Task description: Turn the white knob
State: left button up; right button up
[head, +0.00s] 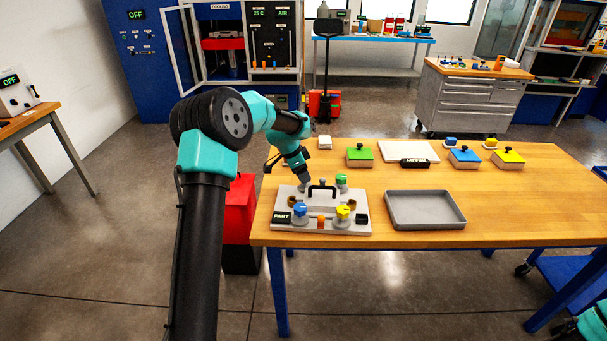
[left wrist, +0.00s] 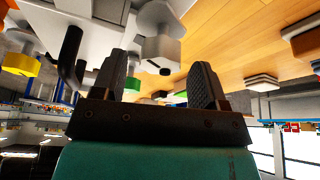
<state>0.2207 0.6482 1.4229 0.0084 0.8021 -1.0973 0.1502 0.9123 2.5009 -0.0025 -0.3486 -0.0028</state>
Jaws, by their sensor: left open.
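The grey fixture plate (head: 330,224) lies at the table's left front, with a blue knob (head: 300,210), a yellow knob (head: 343,212), a green knob (head: 341,181) and a black handle (head: 322,190). The white knob (left wrist: 160,48) shows in the left wrist view, pale with a dark spot, just beyond the fingertips. In the head view my left gripper (head: 305,180) points down at the plate's back left corner and largely hides that knob. In the left wrist view my left gripper (left wrist: 160,82) has its fingers apart, with nothing held. My right gripper is out of view.
An empty grey tray (head: 425,211) stands right of the plate. Green (head: 360,157), blue (head: 464,157) and yellow (head: 508,158) blocks and a white board (head: 408,149) lie farther back. A red bin (head: 239,211) stands left of the table. The right front tabletop is clear.

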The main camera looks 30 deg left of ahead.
pick_arm(q)
jog(key=shift+w+d+f, duration=0.15)
jog(key=shift+f, duration=0.3)
jog(key=c, duration=0.9)
